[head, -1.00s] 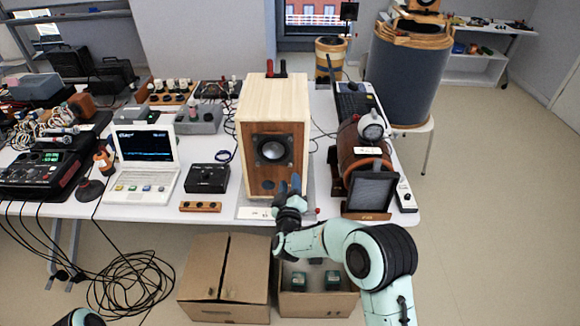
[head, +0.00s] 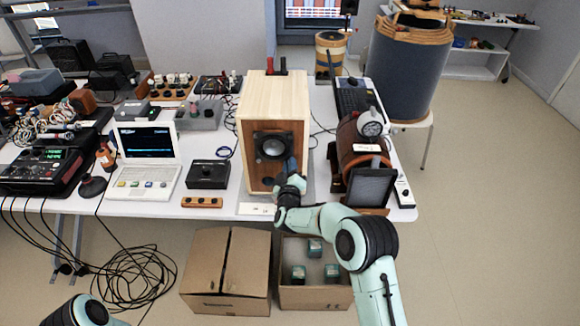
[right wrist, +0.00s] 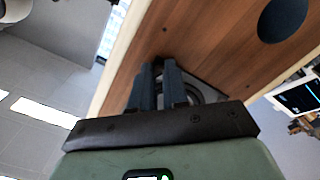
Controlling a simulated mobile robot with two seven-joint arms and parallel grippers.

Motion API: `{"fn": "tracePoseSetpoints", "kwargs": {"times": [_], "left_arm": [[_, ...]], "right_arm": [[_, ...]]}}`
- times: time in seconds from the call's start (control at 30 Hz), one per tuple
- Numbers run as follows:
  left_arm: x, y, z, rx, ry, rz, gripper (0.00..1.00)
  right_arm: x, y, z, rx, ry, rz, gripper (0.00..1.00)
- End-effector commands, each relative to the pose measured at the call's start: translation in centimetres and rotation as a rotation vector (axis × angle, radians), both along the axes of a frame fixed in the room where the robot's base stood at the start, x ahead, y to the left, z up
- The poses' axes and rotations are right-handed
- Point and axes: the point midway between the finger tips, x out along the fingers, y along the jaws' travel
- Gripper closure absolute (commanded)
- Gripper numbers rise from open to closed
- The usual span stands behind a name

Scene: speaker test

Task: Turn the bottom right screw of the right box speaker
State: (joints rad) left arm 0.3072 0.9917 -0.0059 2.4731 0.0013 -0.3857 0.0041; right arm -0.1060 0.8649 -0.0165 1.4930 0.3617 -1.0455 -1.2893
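The box speaker (head: 272,98) stands on the white table, pale wood on top and sides with a brown front and a dark round driver (head: 271,147). Its front also fills much of the right wrist view (right wrist: 230,45), where a small dark dot, perhaps a screw, shows above the fingers. My right gripper (head: 291,168) is in front of the speaker's lower right front. In the right wrist view its two dark fingers (right wrist: 160,66) are close together and point at the front; contact and any gap between the tips are unclear. The bottom right screw cannot be made out in the head view. My left gripper is out of view.
A brown rounded device with a dark screen (head: 371,187) stands right of the speaker. A black control box (head: 208,174) and a white laptop-like unit (head: 146,192) stand left. Cartons (head: 228,262) (head: 315,299) lie below the table edge, and cables (head: 135,278) coil on the floor.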

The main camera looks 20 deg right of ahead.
Motion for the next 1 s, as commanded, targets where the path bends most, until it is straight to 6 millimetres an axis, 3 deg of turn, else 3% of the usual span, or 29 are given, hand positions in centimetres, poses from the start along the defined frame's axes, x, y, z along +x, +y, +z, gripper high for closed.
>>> {"fn": "tracePoseSetpoints", "kwargs": {"times": [0.37,1.0], "left_arm": [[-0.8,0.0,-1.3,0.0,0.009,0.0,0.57],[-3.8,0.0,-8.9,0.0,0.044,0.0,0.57]], "right_arm": [[-0.1,0.0,-0.2,0.057,-0.017,0.001,1.0],[0.0,-0.1,-0.3,0.572,-0.168,0.0,1.0]]}}
